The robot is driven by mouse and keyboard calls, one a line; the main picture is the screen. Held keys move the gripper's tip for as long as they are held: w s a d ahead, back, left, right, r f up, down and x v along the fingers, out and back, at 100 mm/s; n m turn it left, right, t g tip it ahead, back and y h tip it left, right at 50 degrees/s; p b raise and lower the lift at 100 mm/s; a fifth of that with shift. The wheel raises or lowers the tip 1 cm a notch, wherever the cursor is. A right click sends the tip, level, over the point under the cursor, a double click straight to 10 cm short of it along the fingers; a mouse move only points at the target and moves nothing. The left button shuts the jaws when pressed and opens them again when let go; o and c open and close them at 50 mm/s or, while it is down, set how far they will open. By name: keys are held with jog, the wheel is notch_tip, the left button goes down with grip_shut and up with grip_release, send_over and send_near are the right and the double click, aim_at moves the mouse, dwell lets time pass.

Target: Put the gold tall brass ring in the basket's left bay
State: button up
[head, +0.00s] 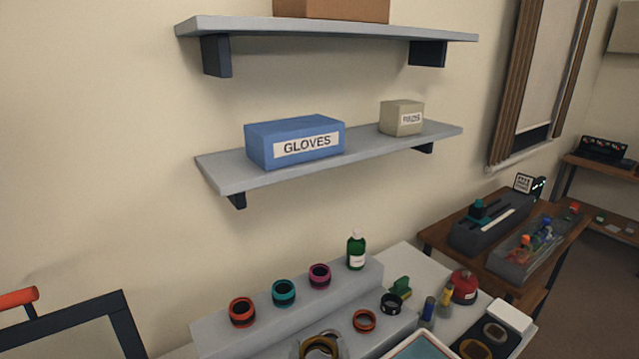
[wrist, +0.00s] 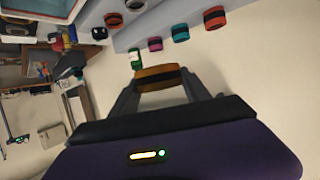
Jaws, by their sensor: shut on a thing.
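The gold tall brass ring (wrist: 158,73) has a dark band and sits between the two grey fingers of my gripper (wrist: 160,83) in the wrist view. My gripper is shut on it and holds it clear of the stepped stand. In the head view a gold ring (head: 319,347) shows at the bottom edge, partly cut off, with grey parts beside it. I cannot make out a basket with a left bay for certain in either view.
A grey stepped stand (head: 225,333) bears red (head: 242,312), teal (head: 284,292) and magenta (head: 319,276) rings and a green bottle (head: 356,250). A teal-lined tray (head: 421,346) lies in front. Wall shelves with a blue gloves box (head: 295,142) hang above. A grey bin (head: 535,245) stands right.

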jog(key=d+f, duration=0.5)
jog(key=f, duration=0.4)
jog(key=s+d+f, duration=0.4)
jog(key=d+f, duration=0.4)
jog(key=d, duration=0.3)
jog(key=s+d+f, duration=0.3)
jog(key=d+f, duration=0.4)
jog(key=d, duration=0.4)
notch_tip(320, 180, down, 10)
jog(key=b, duration=0.9)
jog(key=shift+m+h+b, duration=0.3)
jog(key=shift+h+b, duration=0.05)
jog(key=shift+h, duration=0.05)
jog(key=shift+s+d, duration=0.1)
jog(key=shift+d, duration=0.1)
